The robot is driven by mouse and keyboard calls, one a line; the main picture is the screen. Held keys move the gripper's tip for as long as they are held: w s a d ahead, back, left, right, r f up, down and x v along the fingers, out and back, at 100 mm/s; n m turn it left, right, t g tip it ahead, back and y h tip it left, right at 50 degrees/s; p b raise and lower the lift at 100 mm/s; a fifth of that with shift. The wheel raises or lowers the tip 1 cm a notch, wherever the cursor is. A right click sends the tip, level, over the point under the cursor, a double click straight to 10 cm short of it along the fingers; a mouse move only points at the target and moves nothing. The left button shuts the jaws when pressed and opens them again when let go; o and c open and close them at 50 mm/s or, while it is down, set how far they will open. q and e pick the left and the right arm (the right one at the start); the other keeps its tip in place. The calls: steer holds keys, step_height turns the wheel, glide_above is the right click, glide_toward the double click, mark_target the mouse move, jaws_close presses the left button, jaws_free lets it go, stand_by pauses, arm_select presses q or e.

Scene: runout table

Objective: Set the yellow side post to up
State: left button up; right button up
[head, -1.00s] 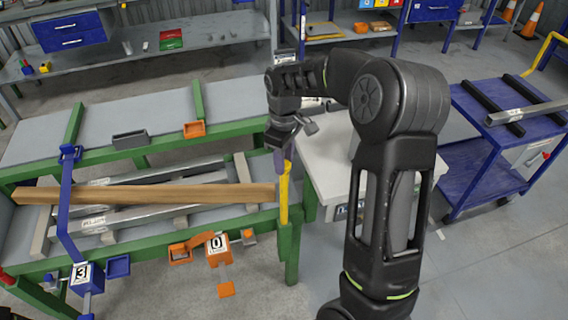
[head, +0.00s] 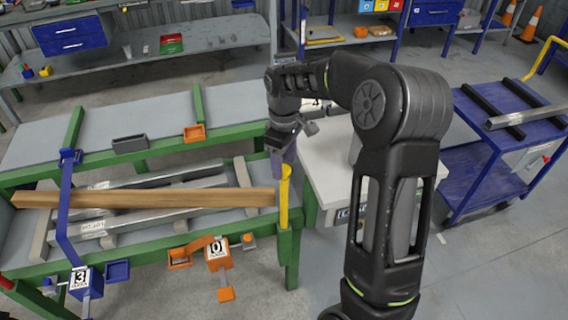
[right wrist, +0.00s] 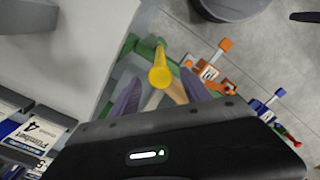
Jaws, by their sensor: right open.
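The yellow side post (head: 284,198) stands upright at the right end of the green table, beside the end of a long wooden beam (head: 160,198). In the right wrist view its round yellow top (right wrist: 160,77) shows between and just beyond my fingertips. My right gripper (head: 276,170) points down at the top of the post. Its purple fingers (right wrist: 160,95) are open, one on each side of the post in that view, with gaps showing. I cannot tell how far down they reach beside the post. My left gripper is not in view.
A blue stop arm (head: 66,200) crosses the beam at left. An orange stop (head: 216,255) hangs at the front. A white-topped bench (head: 325,165) stands close on the right.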

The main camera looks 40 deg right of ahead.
step_height(320, 180, up, 7)
steer(key=shift+f+b, duration=0.1)
steer(key=shift+b, duration=0.35)
stand_by(0.3)
